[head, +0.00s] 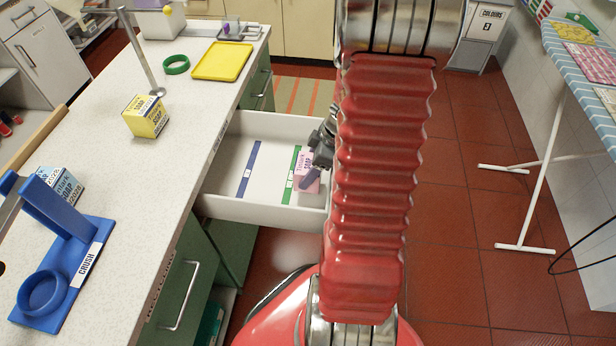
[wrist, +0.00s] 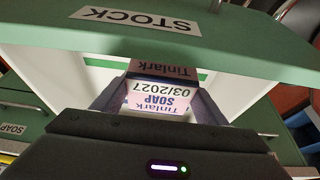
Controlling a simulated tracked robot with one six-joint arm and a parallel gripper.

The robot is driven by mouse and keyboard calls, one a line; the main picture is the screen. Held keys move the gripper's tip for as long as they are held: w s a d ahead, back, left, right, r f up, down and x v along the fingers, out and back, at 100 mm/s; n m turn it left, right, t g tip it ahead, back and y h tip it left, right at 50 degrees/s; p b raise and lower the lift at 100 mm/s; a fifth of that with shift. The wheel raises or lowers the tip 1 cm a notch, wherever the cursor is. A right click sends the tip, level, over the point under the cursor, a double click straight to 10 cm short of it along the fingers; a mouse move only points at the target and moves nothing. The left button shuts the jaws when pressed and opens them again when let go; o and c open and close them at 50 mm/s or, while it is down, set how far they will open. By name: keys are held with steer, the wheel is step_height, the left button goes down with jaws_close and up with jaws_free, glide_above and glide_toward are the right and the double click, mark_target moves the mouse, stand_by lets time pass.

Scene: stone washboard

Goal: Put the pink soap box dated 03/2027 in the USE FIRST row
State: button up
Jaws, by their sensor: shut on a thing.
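My gripper (head: 320,158) is shut on the pink soap box (head: 305,172), which shows over the open white drawer (head: 227,207), near its right end. I cannot tell if the box touches the drawer floor. In the wrist view, the soap box (wrist: 160,98) sits between the two fingers and reads "Tinlark SOAP 03/2027". Inside the drawer are a blue strip (head: 248,170) and a green strip (head: 290,178), each with a small label too small to read. The box is close to the right side of the green strip. My arm hides the drawer's right end.
The green drawer front reads "STOCK" (wrist: 135,20). On the counter are a yellow soap box (head: 146,117), a light-blue soap box (head: 64,184), a blue "CRUSH" stand (head: 62,250), a yellow tray (head: 221,61) and a metal post (head: 140,50).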

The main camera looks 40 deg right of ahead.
steer(key=shift+f, duration=2)
steer(key=o, duration=1.4)
steer(key=shift+s+r, duration=0.1)
steer(key=v, duration=1.2)
steer(key=shift+a, duration=0.1)
